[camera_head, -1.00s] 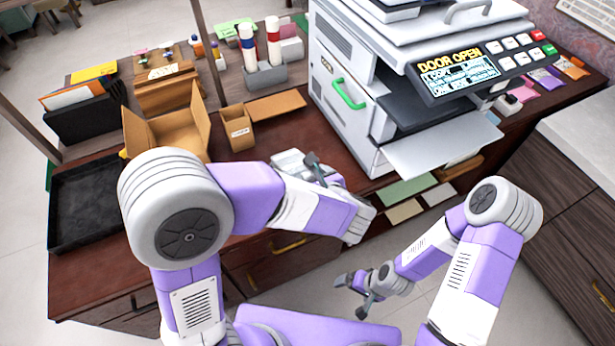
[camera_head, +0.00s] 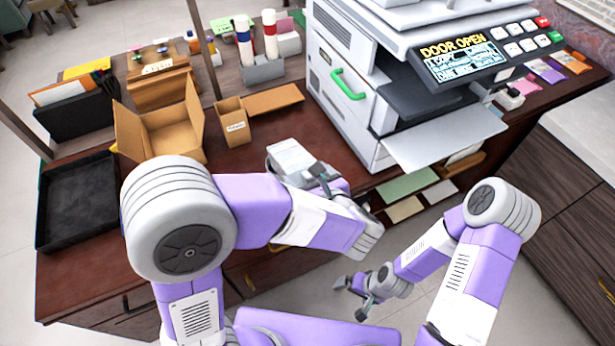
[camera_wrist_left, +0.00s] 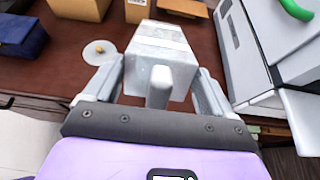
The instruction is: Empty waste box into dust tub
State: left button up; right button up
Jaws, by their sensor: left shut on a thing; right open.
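A pale grey box with a white label, which I take as the waste box (camera_head: 290,158), is held in my left gripper (camera_head: 324,175) over the desk's front part. In the left wrist view, the waste box (camera_wrist_left: 160,45) sits between the fingers of the left gripper (camera_wrist_left: 162,82), its stubby handle towards me. I cannot tell whether it touches the desk. My right gripper (camera_head: 356,294) is open and empty, low in front of the desk. I cannot tell which container is the dust tub; a dark blue tub (camera_wrist_left: 20,40) shows at the left wrist view's upper left.
A printer (camera_head: 345,115) with its panel reading DOOR OPEN stands right of the box. An open cardboard box (camera_head: 165,130), a small labelled brown bin (camera_head: 233,125) and a black tray (camera_head: 75,205) stand to the left. A pale disc (camera_wrist_left: 98,53) lies on the desk.

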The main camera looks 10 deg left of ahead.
pick_arm(q)
jog(key=shift+s+d+f+t+y+b, duration=0.35)
jog(key=shift+s+f+t+y+b, duration=0.35)
jog(key=shift+b, duration=1.2)
jog(key=shift+w, duration=0.1)
dwell(0.4)
jog(key=r+t+y+b, duration=0.1)
jog(key=t+b, duration=0.1)
jog(key=shift+d+b, duration=0.15)
jog(key=shift+b, duration=0.2)
jog(key=shift+s+r+t, duration=0.25)
jog(key=shift+r+t, duration=0.15)
jog(key=shift+r, duration=0.2)
